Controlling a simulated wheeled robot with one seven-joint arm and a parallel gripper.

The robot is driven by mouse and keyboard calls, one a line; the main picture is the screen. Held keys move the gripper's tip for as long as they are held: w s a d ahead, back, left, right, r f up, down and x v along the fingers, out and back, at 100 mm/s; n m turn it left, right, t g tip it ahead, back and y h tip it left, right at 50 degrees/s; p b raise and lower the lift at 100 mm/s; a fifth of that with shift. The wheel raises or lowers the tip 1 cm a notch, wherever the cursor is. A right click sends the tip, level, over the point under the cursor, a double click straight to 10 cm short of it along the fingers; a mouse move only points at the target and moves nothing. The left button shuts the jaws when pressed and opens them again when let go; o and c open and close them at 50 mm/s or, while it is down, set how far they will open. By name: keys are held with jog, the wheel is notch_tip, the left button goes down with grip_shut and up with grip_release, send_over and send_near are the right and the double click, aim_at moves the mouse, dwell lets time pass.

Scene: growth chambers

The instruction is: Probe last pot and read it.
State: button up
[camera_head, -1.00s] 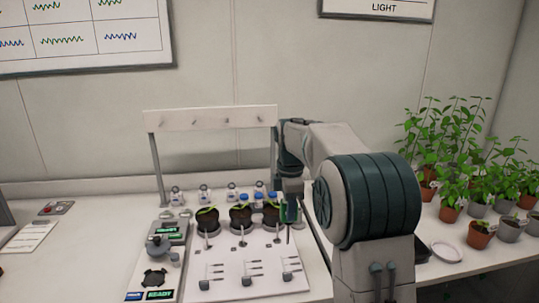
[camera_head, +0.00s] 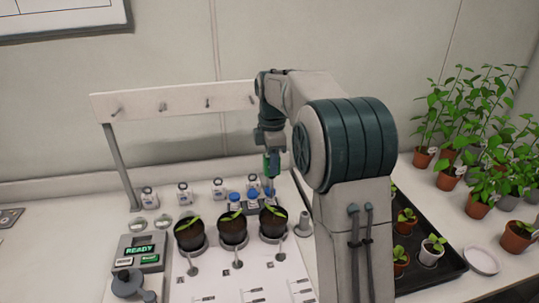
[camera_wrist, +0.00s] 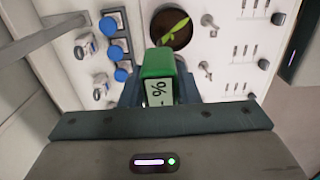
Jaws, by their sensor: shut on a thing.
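Three dark pots with small seedlings stand in a row on round stands: left (camera_head: 190,233), middle (camera_head: 233,228) and right (camera_head: 273,222). My gripper (camera_head: 270,168) is shut on a green probe meter (camera_wrist: 158,66), above and just behind the right pot in the head view. The meter's small display reads "- %" in the wrist view. The probe's lower end is hidden in both views, so I cannot tell how far it is from the soil. One pot (camera_wrist: 171,27) with a bright green leaf shows beyond the meter.
Blue-capped bottles (camera_wrist: 115,48) stand close beside the meter. A rack with pegs (camera_head: 180,102) rises behind the pots. A station showing READY (camera_head: 139,251) is at left. A black tray of seedlings (camera_head: 455,266) and taller potted plants (camera_head: 460,130) stand at right.

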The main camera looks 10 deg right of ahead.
aim_at(272, 191)
jog(key=shift+s+f+b, duration=0.15)
jog(key=shift+f+b, duration=0.25)
jog(key=shift+f, duration=0.1)
notch_tip(272, 191, down, 5)
jog(key=b, duration=0.4)
jog(key=shift+r, duration=0.15)
jog(key=shift+r+p, duration=0.1)
jog(key=shift+p, duration=0.25)
dwell(0.5)
jog(key=shift+f, duration=0.3)
dwell(0.3)
jog(key=shift+f+b, duration=1.4)
jog(key=shift+f, duration=0.7)
jog(key=o, duration=1.2)
jog(key=shift+c, duration=0.2)
